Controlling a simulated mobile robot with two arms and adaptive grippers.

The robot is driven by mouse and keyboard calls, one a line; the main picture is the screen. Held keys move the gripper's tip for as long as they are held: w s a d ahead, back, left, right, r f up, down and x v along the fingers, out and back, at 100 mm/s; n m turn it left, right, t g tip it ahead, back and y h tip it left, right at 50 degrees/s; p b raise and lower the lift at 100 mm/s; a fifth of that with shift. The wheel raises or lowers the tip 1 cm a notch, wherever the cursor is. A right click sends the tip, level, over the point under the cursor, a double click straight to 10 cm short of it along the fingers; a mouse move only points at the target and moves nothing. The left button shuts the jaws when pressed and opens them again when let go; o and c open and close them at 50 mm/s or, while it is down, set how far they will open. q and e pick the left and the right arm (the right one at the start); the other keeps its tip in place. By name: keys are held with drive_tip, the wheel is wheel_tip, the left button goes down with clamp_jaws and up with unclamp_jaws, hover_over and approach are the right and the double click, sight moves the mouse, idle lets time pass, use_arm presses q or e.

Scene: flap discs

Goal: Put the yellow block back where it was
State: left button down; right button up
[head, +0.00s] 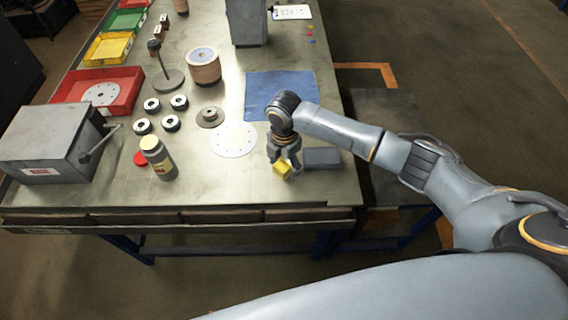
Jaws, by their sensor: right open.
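The yellow block (283,168) is near the front edge of the workbench (230,181), right of the middle. My right gripper (284,172) points down at the block, with its fingers around or just beside it. The jaws are open. The fingers hide part of the block, and I cannot tell whether it rests on the bench or whether a finger touches it. My left gripper is not in view.
A grey block (322,158) lies close to the right of the gripper. A white disc (233,139) lies to its left, and a blue mat (279,90) lies behind. A bottle (160,160), several dark rings and a grey box (48,147) stand farther left.

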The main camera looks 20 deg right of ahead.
sight(284, 163)
wheel_tip(284, 163, up, 12)
drive_tip(key=b, duration=0.1)
drive_tip(key=shift+r+b, duration=0.15)
drive_tip(key=shift+b, duration=0.25)
idle(0.4)
